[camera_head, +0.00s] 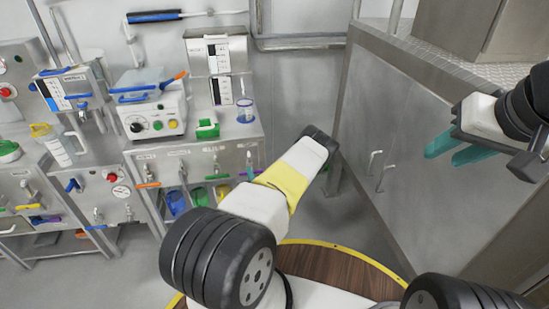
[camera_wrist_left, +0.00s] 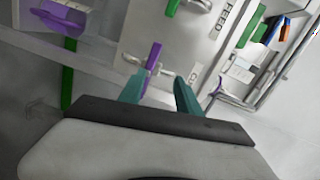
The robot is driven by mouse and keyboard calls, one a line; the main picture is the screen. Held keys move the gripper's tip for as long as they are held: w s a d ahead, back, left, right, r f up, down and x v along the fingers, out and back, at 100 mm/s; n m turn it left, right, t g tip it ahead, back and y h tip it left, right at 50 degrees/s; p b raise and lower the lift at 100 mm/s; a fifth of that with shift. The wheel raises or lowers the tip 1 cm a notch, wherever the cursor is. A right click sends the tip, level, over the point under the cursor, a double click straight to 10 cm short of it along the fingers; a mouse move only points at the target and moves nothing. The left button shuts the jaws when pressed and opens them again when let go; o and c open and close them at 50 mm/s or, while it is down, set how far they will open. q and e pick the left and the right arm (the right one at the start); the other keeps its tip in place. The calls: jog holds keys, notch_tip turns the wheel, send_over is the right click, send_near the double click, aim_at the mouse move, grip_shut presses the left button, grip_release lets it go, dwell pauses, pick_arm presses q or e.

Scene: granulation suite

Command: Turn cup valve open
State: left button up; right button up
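A valve with a purple lever (camera_wrist_left: 153,57) sits on a grey metal panel in the left wrist view, with a label partly showing beside it. My left gripper (camera_wrist_left: 160,95) is open, its two teal fingers on either side of the lever's lower end. I cannot tell whether they touch it. In the head view, a teal fingertip of my left gripper (camera_head: 250,164) shows at the bench front, and my arm hides the rest. A purple cup (camera_wrist_left: 62,20) is at the upper left of the wrist view. My right gripper (camera_head: 457,148) is open and empty at the right.
The bench front carries several valves with coloured levers, such as an orange one (camera_head: 148,185), above a blue cup (camera_head: 175,203) and a yellow cup (camera_head: 222,190). A control box (camera_head: 155,112) stands on the bench. A large metal cabinet (camera_head: 400,150) stands at the right.

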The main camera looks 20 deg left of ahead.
pick_arm(q)
jog(key=w+a+m, duration=0.1)
jog(key=w+f+t, duration=0.1)
jog(key=w, duration=0.1)
jog(key=w+a+f+m, duration=0.1)
jog(key=w, duration=0.1)
jog(key=shift+w+a+f+m+t+h, duration=0.25)
jog(key=shift+a+m+t+h, duration=0.05)
jog(key=shift+h, duration=0.1)
grip_shut()
